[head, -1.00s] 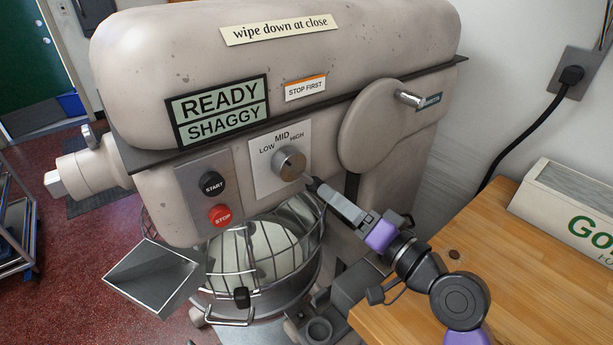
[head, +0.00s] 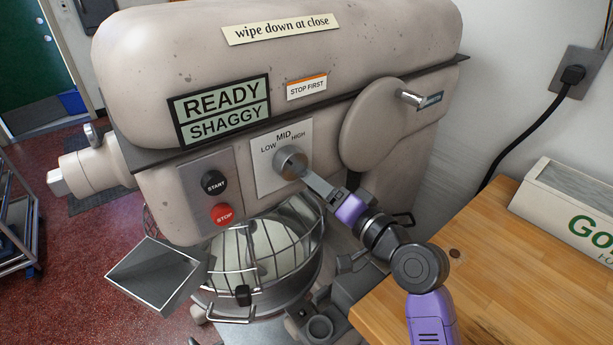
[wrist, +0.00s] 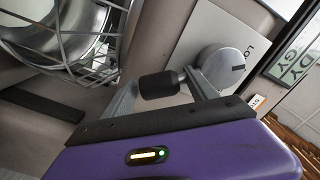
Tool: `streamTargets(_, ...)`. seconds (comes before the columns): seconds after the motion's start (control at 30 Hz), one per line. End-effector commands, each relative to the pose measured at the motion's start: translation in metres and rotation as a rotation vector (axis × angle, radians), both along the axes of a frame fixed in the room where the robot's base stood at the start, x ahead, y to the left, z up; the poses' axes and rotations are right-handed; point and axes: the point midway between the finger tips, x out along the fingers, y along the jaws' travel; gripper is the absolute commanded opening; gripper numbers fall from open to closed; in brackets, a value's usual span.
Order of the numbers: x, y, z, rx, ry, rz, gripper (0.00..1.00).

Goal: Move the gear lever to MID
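The gear lever has a round silver hub (head: 290,163) on a white plate (head: 267,180) marked LOW, MID and HIGH, on the mixer's front. My gripper (head: 308,178) reaches it from the lower right and covers the lever's handle in the head view. In the wrist view, the black handle knob (wrist: 160,85) lies between my two spread fingers, and its stem runs to the hub (wrist: 222,68). The fingers are wide apart; I cannot tell whether either touches the knob. Which mark the lever is at is not clear.
Black START (head: 214,182) and red STOP (head: 222,214) buttons sit left of the plate. The display (head: 220,110) reads READY SHAGGY, with a STOP FIRST label (head: 307,87) beside it. The wire bowl guard (head: 230,262) is below. A wooden table (head: 500,270) is at right.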

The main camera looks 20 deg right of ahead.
Motion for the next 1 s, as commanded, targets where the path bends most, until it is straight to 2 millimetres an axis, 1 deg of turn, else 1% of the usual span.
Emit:
streamTargets(0.03, 0.000, 0.000, 0.000, 0.000, 0.000, 0.000, 0.56)
streamTargets(0.17, 0.000, 0.000, 0.000, 0.000, 0.000, 0.000, 0.30)
streamTargets(0.2, 0.000, 0.000, 0.000, 0.000, 0.000, 0.000, 0.22)
streamTargets(0.27, 0.000, 0.000, 0.000, 0.000, 0.000, 0.000, 0.10)
streamTargets(0.3, 0.000, 0.000, 0.000, 0.000, 0.000, 0.000, 0.02)
streamTargets(0.33, 0.000, 0.000, 0.000, 0.000, 0.000, 0.000, 0.00)
streamTargets(0.47, -0.001, 0.001, 0.000, 0.016, 0.007, 0.000, 0.00)
streamTargets(0.8, -0.005, 0.013, -0.007, 0.181, 0.061, 0.000, 0.00)
streamTargets(1.0, -0.005, 0.015, -0.011, 0.213, 0.070, 0.000, 0.00)
